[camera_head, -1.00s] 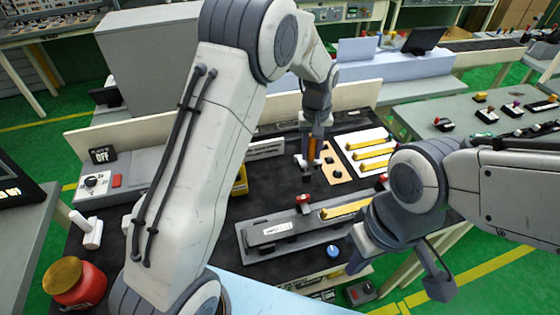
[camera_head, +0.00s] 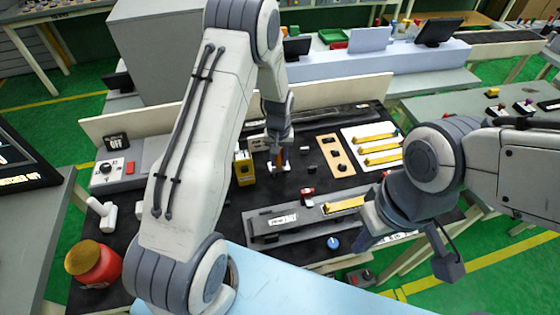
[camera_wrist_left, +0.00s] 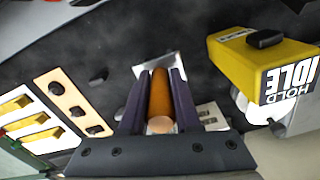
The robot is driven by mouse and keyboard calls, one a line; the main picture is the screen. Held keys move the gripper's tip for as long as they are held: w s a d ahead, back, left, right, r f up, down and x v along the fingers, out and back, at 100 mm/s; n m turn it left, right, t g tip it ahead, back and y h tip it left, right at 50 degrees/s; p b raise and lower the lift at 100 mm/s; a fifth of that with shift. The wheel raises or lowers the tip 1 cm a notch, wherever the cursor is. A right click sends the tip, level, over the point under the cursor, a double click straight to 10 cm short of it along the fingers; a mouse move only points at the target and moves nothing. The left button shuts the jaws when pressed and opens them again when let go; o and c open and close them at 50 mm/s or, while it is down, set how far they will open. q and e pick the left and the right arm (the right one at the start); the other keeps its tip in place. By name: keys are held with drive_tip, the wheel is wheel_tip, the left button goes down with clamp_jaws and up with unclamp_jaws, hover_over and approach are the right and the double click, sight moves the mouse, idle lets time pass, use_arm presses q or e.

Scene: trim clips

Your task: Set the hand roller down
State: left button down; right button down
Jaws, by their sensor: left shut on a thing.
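My left gripper (camera_head: 279,166) is shut on the hand roller, whose orange-brown handle (camera_wrist_left: 160,95) stands between the two dark fingers in the left wrist view. A pale plate-like part shows beyond the fingertips there; I cannot tell if it belongs to the roller. In the head view the roller (camera_head: 280,155) is a small orange patch over the black mat (camera_head: 225,215), right of the yellow box (camera_head: 243,170). Whether it touches the mat is unclear. My right gripper (camera_head: 368,228) is beside the grey fixture's right end, its fingers too hidden to read.
A grey fixture (camera_head: 280,238) with a yellow strip (camera_head: 343,206) lies in front. A tan board (camera_head: 337,168) and a white tray (camera_head: 352,134) of yellow strips are to the right. A red jar (camera_head: 103,270) and a white tool (camera_head: 103,218) stand left. Dark mat shows around the gripper.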

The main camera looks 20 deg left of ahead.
sight(279, 168)
use_arm(q)
wheel_tip(279, 168, down, 2)
drive_tip(key=shift+f+p, duration=0.1)
drive_tip(key=shift+p, duration=0.2)
drive_tip(key=shift+f, duration=0.1)
drive_tip(key=shift+f+b, duration=0.6)
drive_tip(key=c, duration=0.6)
unclamp_jaws()
